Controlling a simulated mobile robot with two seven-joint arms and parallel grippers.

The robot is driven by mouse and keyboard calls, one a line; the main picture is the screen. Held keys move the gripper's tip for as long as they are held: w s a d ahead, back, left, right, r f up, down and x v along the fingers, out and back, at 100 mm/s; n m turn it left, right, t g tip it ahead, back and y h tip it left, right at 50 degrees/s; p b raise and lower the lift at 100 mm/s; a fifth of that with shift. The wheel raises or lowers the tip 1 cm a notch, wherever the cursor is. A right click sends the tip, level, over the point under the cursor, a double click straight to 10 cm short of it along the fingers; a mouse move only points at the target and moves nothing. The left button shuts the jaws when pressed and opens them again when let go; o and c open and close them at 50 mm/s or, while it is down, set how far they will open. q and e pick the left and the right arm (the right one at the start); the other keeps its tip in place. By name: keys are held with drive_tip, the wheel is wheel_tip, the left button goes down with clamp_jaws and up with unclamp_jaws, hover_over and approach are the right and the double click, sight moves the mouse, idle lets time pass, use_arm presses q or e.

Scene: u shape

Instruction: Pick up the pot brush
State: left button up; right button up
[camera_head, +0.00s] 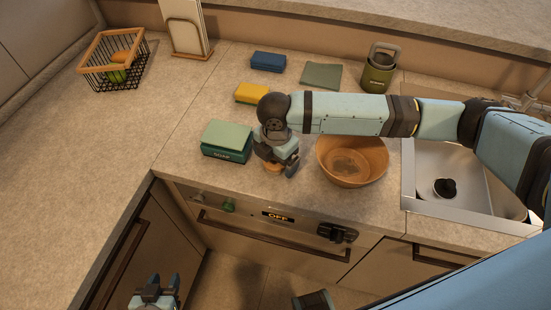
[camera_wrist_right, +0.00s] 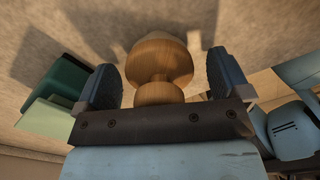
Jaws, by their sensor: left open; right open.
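The pot brush (camera_wrist_right: 160,62) has a rounded wooden knob and a narrower wooden neck. In the right wrist view it sits between the two spread fingers of my right gripper, with a visible gap on each side. In the head view, only a small orange-brown part of the brush (camera_head: 268,165) shows below that gripper, on the counter; the rest is hidden. My right gripper (camera_head: 279,168) is open and points down around the brush. My left gripper (camera_head: 154,292) is open and empty, low at the bottom edge, in front of the cabinets.
A green soap box (camera_head: 226,154) with a pale green top stands left of the right gripper. A brown bowl (camera_head: 376,174) is close on its right, then the sink (camera_head: 470,212). A yellow sponge (camera_head: 251,93) lies behind. The left counter is mostly clear.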

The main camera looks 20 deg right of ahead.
drive_tip(key=shift+f, duration=0.25)
drive_tip(key=c, duration=1)
drive_tip(key=shift+r, duration=0.1)
wheel_tip(320, 180, up, 20)
